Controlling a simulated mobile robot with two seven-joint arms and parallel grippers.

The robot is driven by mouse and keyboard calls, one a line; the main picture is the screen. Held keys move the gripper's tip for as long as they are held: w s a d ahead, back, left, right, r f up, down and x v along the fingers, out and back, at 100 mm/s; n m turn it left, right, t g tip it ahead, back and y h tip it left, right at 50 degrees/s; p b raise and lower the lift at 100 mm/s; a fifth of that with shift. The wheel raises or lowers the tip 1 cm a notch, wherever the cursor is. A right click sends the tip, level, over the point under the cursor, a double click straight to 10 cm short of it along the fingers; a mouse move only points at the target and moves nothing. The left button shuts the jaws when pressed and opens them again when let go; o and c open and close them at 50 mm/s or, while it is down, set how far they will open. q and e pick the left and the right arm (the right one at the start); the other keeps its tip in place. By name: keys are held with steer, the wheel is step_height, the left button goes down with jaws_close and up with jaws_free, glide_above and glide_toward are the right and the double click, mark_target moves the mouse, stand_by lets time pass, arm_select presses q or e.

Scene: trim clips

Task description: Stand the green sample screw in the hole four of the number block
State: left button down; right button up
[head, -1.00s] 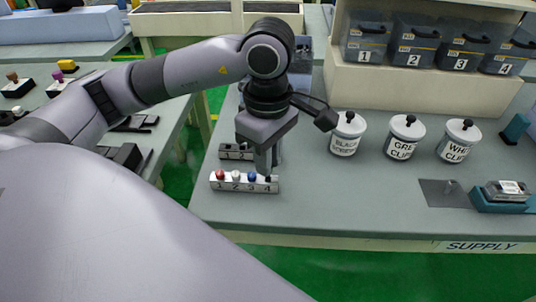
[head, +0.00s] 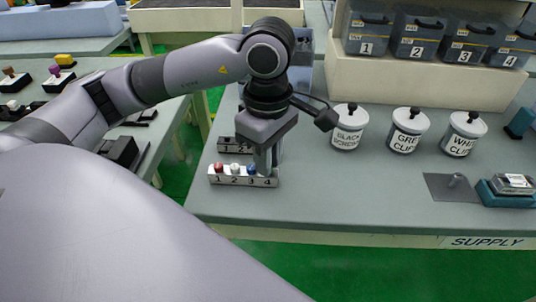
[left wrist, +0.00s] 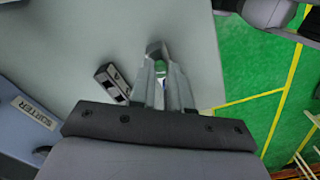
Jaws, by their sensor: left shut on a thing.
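The white number block (head: 242,182) lies near the left front edge of the supply table. Red (head: 219,167), white (head: 235,168) and blue (head: 252,168) screws stand at numbers 1, 2 and 3. My left gripper (head: 265,172) points down at the number 4 end, its fingertips close to the block's top. The left wrist view shows its fingers (left wrist: 160,58) shut, with a little green of the sample screw (left wrist: 160,69) between them. Most of the screw and hole four are hidden by the fingers. My right gripper is not in view.
A second block (head: 228,144) lies just behind the number block. Three white lidded jars (head: 348,128) stand to the right, with a grey plate (head: 450,187) and a teal holder (head: 507,192) farther right. Numbered bins (head: 368,36) stand on a shelf behind. The table's front middle is clear.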

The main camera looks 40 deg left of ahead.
arm_select(q)
steer(key=shift+f, duration=0.1)
stand_by(0.3)
steer(key=c, duration=1)
jaws_free()
step_height(320, 180, up, 7)
steer(key=shift+r, duration=0.1)
